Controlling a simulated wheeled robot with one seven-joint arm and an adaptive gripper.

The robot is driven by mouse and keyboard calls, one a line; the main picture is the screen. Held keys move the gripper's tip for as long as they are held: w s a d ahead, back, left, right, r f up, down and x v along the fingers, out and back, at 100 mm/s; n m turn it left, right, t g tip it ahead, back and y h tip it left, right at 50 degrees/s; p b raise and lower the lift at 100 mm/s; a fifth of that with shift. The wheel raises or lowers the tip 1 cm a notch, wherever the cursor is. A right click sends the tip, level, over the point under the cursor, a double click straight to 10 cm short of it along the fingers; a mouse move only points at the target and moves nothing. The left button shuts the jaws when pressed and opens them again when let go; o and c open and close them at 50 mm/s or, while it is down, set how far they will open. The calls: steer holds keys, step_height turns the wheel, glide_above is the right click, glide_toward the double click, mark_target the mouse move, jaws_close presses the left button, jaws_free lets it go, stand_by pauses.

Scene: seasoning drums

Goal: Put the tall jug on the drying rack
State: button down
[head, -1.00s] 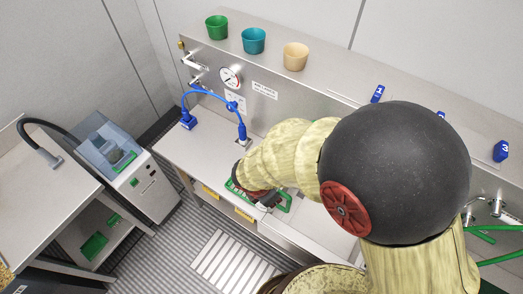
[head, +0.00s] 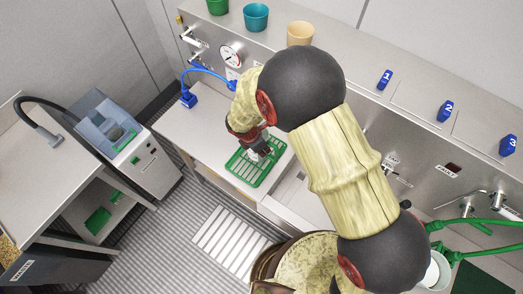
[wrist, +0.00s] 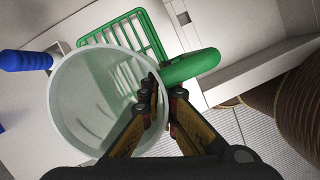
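The tall jug (wrist: 92,112) is pale and see-through, with a green handle (wrist: 195,66). It fills the left of the wrist view, its mouth facing the camera. My gripper (wrist: 164,92) is closed around its wall beside the handle, one finger inside the rim and one outside. The green drying rack (head: 240,170) lies on the steel counter, and part of it (wrist: 151,34) shows behind the jug in the wrist view. In the head view my gripper (head: 258,146) is over the rack's back part. I cannot tell whether the jug's base touches the rack.
A blue hose (head: 205,71) arches over the counter left of my gripper. A sink basin (head: 292,190) is to the rack's right. Green, teal (head: 256,17) and cream cups (head: 300,33) stand on the ledge behind. The counter left of the rack (head: 190,130) is clear.

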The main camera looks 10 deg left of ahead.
steer(key=shift+w+a+f, duration=0.3)
steer(key=shift+w+f, duration=0.2)
steer(key=shift+f, duration=0.25)
steer(key=shift+w+a+f, duration=0.3)
steer(key=shift+w+f, duration=0.15)
steer(key=shift+f, duration=0.25)
steer(key=shift+f+p, duration=0.35)
steer(key=shift+f, duration=1.05)
steer(key=c, duration=2.3)
jaws_free()
steer(key=shift+f, duration=0.1)
steer(key=shift+o, duration=1.3)
steer(key=v, duration=1.2)
steer(key=shift+b, duration=0.45)
steer(key=shift+r, duration=0.2)
